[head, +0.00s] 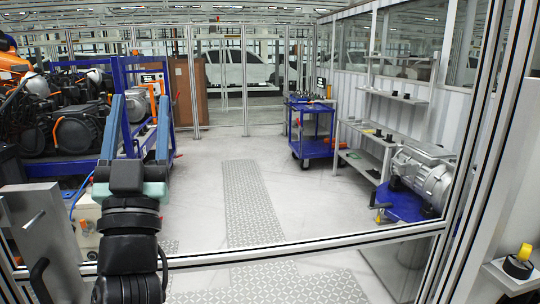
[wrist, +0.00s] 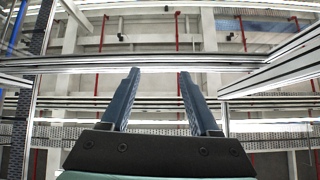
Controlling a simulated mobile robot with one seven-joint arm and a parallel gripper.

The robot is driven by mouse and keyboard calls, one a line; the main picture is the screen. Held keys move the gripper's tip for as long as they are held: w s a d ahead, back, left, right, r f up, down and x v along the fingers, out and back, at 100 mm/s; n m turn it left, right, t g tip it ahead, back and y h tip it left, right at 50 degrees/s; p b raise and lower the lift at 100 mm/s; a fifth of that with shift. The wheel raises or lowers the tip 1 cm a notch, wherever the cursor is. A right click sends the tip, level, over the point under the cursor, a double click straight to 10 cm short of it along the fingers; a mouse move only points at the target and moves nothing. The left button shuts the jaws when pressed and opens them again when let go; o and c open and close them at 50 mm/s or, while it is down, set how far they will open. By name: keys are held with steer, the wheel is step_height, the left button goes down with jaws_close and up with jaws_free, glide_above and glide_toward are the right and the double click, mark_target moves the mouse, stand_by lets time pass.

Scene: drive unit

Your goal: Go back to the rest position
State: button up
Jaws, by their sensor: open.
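My gripper (head: 138,122) is raised at the left of the head view, with its two blue fingers pointing up and set apart. It is open and nothing is between the fingers. In the wrist view the gripper (wrist: 158,75) also shows two parallel blue fingers with an empty gap. Behind that gap are metal frame bars and the ceiling.
A metal frame bar (head: 300,243) crosses in front of me. A blue cart (head: 313,145) stands farther back on clear floor. A silver drive unit (head: 423,172) sits at right on a blue mount. Machinery on a blue rack fills the left. A black-and-yellow button (head: 519,262) is near right.

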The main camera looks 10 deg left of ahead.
steer(key=s+d+r+m+h, duration=0.1)
steer(key=s+d+r+h, duration=0.2)
steer(key=d, duration=0.8)
steer(key=s+d+r+t+h, duration=0.1)
steer(key=s+d+r+h, duration=0.3)
steer(key=s+d+r, duration=0.3)
steer(key=s+d, duration=0.4)
steer(key=shift+d+m, duration=0.4)
